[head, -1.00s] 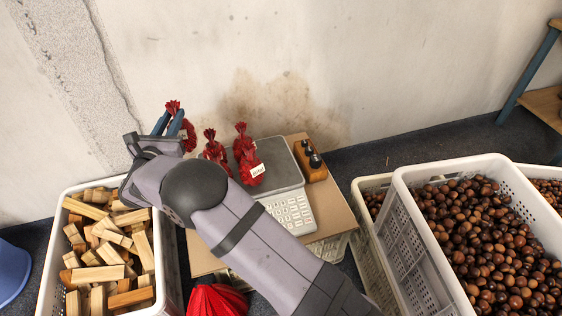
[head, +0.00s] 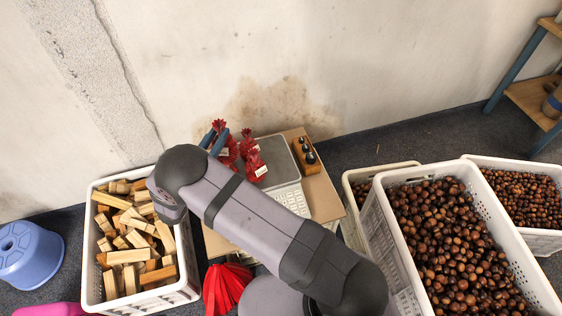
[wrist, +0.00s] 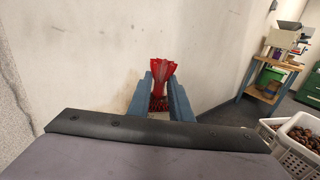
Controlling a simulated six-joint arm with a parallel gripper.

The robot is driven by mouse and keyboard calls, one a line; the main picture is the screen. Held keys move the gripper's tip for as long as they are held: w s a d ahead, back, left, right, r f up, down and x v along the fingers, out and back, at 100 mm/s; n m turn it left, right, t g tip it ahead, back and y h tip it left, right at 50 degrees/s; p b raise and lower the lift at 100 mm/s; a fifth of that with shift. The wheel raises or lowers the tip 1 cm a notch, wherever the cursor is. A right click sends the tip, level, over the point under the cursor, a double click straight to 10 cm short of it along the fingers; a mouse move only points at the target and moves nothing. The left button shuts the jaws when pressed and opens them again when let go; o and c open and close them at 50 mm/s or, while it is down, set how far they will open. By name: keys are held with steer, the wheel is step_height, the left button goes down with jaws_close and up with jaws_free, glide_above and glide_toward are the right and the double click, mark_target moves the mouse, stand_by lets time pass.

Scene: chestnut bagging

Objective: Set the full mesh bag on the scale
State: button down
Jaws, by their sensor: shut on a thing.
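My gripper (head: 215,139) is shut on the neck of a red mesh bag (head: 218,126), beside and partly in front of other red bags. In the wrist view the bag's flared red top (wrist: 163,70) stands up between the two blue fingers (wrist: 160,95); its body is hidden below. The scale (head: 276,155) has a grey plate and a pale keypad. A tied red bag with a white label (head: 255,168) stands on the plate's left part. Another labelled red bag (head: 231,156) is close left of it, partly hidden by my gripper.
The scale stands on a wooden board (head: 318,190), with a block of dark weights (head: 306,152) at its right. A crate of wood blocks (head: 95,290) is left; chestnut crates (head: 395,255) are right. Red netting (head: 226,290) lies in front. The wall is close behind.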

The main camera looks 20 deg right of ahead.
steer(key=s+d+r+m+g+h+p, duration=0.3)
steer(key=s+d+r+g+h+p, duration=0.1)
steer(key=s+d+r+p, duration=0.75)
steer(key=w+d+f+m+g+h+b, duration=0.1)
steer(key=w+d+f+b, duration=0.1)
steer(key=f+b, duration=0.75)
steer(key=w+d+f+m+g+b, duration=0.1)
steer(key=w+d+f+b, duration=0.2)
steer(key=f+b, duration=0.7)
steer(key=w+d+f+m+g+h+b, duration=0.15)
steer(key=f+b, duration=0.45)
steer(key=b, duration=0.8)
steer(key=w+d+r+n+t+y+b, duration=0.1)
steer(key=w+d+n+t+y+b, duration=0.1)
steer(key=w+b, duration=1.05)
step_height(320, 180, down, 10)
steer(key=s+b, duration=0.1)
steer(key=b, duration=0.5)
steer(key=shift+s+a, duration=0.15)
steer(key=shift+s, duration=0.2)
steer(key=shift+f, duration=0.1)
